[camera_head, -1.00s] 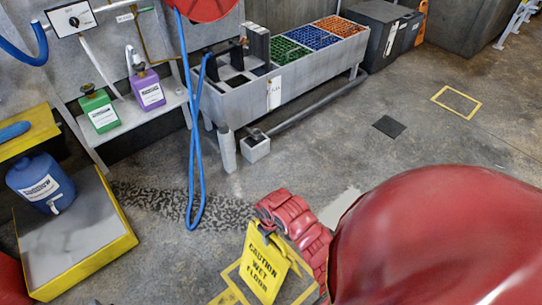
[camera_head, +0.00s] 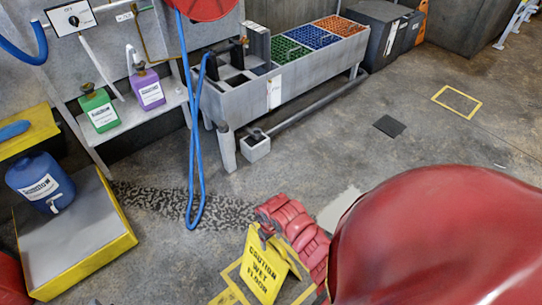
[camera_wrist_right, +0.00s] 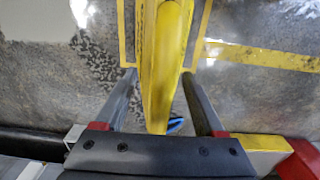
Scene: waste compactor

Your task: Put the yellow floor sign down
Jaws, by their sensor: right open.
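The yellow floor sign (camera_head: 262,272), lettered "CAUTION WET FLOOR", stands upright at the bottom centre of the head view, by a yellow outline on the floor (camera_head: 229,289). My right gripper (camera_head: 268,234) is at its top edge. In the right wrist view, the sign (camera_wrist_right: 165,65) runs between the two open fingers of the right gripper (camera_wrist_right: 158,78). My red right arm hides the floor to the right of the sign. My left gripper is out of view.
A blue hose (camera_head: 193,170) hangs down behind the sign. A yellow-edged platform (camera_head: 125,243) with a blue jug (camera_head: 40,182) is at the left. A grey trough with coloured crates (camera_head: 240,102) stands at the back. The floor at the right is mostly clear.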

